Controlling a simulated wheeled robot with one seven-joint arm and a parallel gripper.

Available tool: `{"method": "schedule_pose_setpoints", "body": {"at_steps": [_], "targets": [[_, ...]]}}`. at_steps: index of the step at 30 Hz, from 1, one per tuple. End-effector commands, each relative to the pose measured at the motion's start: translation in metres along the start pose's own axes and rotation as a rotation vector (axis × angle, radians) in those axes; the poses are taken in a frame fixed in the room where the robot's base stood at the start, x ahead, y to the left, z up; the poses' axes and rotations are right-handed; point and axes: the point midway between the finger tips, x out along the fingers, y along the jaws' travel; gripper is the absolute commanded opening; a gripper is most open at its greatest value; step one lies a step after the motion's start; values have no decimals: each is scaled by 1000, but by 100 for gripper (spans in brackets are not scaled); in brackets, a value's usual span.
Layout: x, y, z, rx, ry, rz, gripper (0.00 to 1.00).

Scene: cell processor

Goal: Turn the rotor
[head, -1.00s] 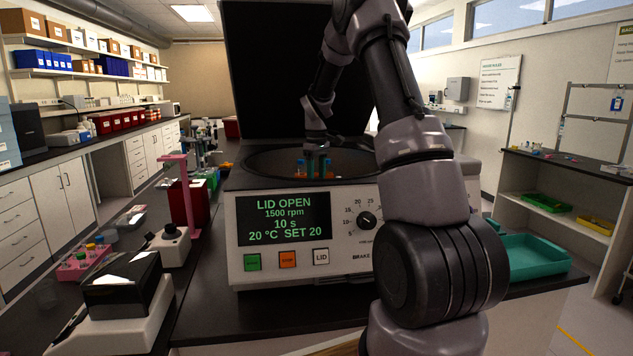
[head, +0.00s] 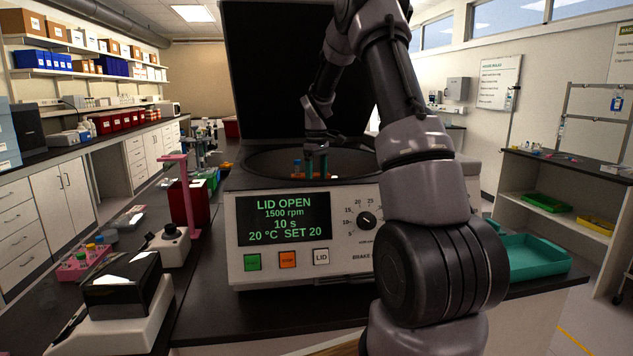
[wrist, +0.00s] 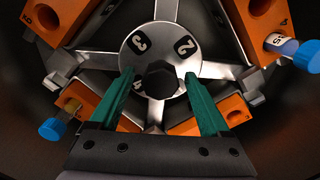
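The rotor (wrist: 174,31) shows in the wrist view as a silver cross-shaped plate with black numbers and a dark hexagonal hub knob (wrist: 159,79) at its centre. Orange buckets (wrist: 262,28) hang around it. Blue-capped tubes sit in the right bucket (wrist: 307,56) and the lower left bucket (wrist: 52,128). My gripper (wrist: 160,88) is open, with its green fingers apart on either side of the hub. I cannot tell whether they touch the plate. In the head view, my gripper (head: 317,165) points down into the open centrifuge bowl, where only a little orange of the rotor shows.
The centrifuge (head: 345,234) has its lid (head: 275,70) raised behind my arm, and its display reads LID OPEN. The dark bowl wall surrounds the rotor. A teal tray (head: 535,254) lies to the right. Small instruments and a pink rack (head: 80,262) stand to the left.

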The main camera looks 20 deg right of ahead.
Motion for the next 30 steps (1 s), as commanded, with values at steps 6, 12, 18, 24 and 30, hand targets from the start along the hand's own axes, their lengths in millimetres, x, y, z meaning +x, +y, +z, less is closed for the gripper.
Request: {"method": "schedule_pose_setpoints", "body": {"at_steps": [6,12,18,24,30], "targets": [[-2,0,0,0,0,0,81],[-29,0,0,1,2,2,81],[-61,0,0,1,1,2,81],[-74,0,0,0,0,-1,81],[-75,0,0,0,0,-1,81]]}}
